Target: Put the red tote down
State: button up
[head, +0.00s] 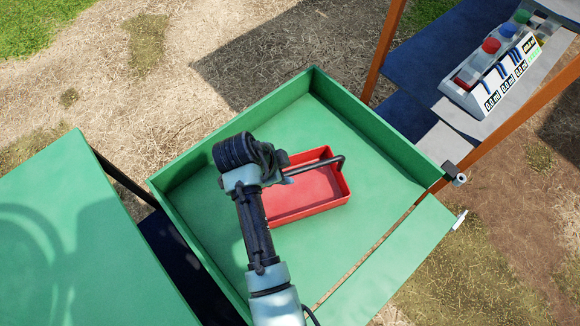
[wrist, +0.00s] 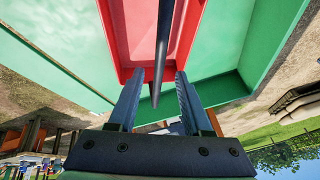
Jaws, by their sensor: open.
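The red tote (head: 305,193) sits in the green tray (head: 375,127), and its open inside looks empty. Its dark bar handle (head: 322,166) runs across above it. My gripper (head: 284,171) is over the tote's left part, at the handle, and my arm hides the tote's left side. In the wrist view my gripper (wrist: 156,82) is open, its two fingers apart with the dark handle (wrist: 166,45) showing between them. The red tote (wrist: 130,35) fills the top of that view. I cannot tell whether a finger touches the handle.
The tray's raised walls surround the tote, with bare floor at left and above it. A green tabletop (head: 85,235) stands at the left. A white rack (head: 497,77) with coloured-capped containers stands at the upper right behind an orange post (head: 385,50).

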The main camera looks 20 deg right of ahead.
jog(key=p+v, duration=0.1)
jog(key=v, duration=0.5)
jog(key=shift+a+r, duration=0.1)
jog(key=shift+r, duration=0.05)
